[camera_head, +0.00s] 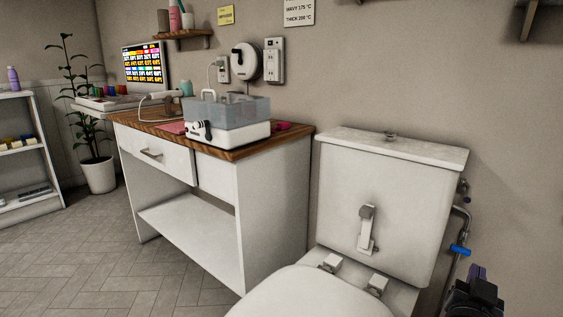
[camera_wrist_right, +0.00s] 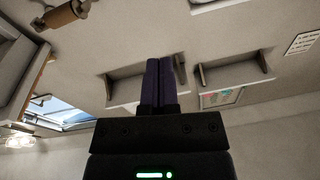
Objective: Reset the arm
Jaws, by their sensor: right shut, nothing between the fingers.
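My right gripper (camera_head: 477,275) is at the lower right edge of the head view, to the right of the toilet and apart from it. In the right wrist view the right gripper (camera_wrist_right: 158,62) points away with its two dark fingers pressed together and nothing between them. It is in free air, with wall and shelves beyond it. My left gripper is in neither view.
A white toilet (camera_head: 379,197) stands in front at the right. A blue-handled valve (camera_head: 459,250) is near my right gripper. The floor (camera_head: 70,255) at left is clear.

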